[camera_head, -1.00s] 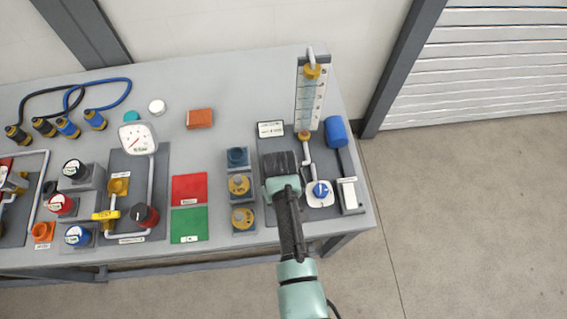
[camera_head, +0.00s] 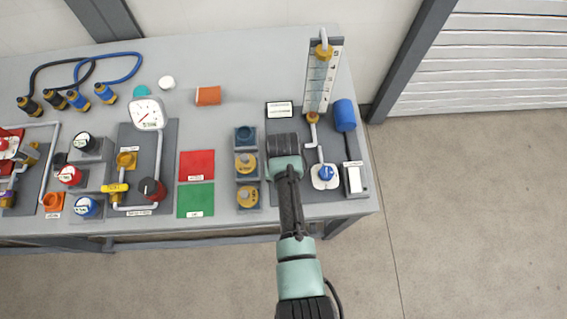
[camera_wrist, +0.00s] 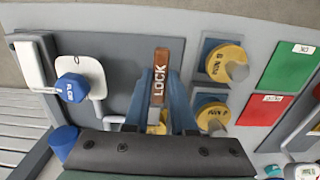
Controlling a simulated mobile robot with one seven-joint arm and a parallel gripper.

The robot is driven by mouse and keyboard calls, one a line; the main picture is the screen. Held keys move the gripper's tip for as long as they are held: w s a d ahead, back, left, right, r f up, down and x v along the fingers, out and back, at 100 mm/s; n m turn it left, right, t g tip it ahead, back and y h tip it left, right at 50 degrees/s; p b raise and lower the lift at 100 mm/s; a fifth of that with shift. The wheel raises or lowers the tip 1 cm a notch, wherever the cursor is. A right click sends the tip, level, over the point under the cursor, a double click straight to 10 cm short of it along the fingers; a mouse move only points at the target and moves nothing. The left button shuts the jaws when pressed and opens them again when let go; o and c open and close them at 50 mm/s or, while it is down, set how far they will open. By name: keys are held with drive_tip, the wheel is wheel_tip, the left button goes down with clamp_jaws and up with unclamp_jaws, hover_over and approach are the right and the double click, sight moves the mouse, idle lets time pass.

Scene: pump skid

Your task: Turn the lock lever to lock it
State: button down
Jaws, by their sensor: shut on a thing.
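The lock lever (camera_wrist: 159,76) is a brown bar marked LOCK in the wrist view. It points toward the top of that picture, nearly upright in it. My gripper (camera_wrist: 162,98) has its two blue fingers on either side of the lever, shut on it. A yellow part shows low between the fingers; its lower portion is hidden by my gripper's dark body. In the head view, my gripper (camera_head: 285,148) is over the grey plate at the right of the bench and hides the lever.
Close by are a blue knob (camera_head: 326,172) on a white plate, a tall flow gauge (camera_head: 320,80) and a blue cylinder (camera_head: 344,115). Yellow round knobs (camera_head: 246,163) stand just left of my gripper. Red (camera_head: 197,165) and green (camera_head: 195,200) cards lie further left.

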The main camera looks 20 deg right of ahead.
drive_tip(key=shift+w, duration=0.1)
drive_tip(key=c, duration=0.7)
unclamp_jaws()
drive_tip(key=shift+c, duration=0.2)
wheel_tip(320, 180, up, 13)
drive_tip(key=b, duration=0.1)
drive_tip(key=shift+b, duration=0.3)
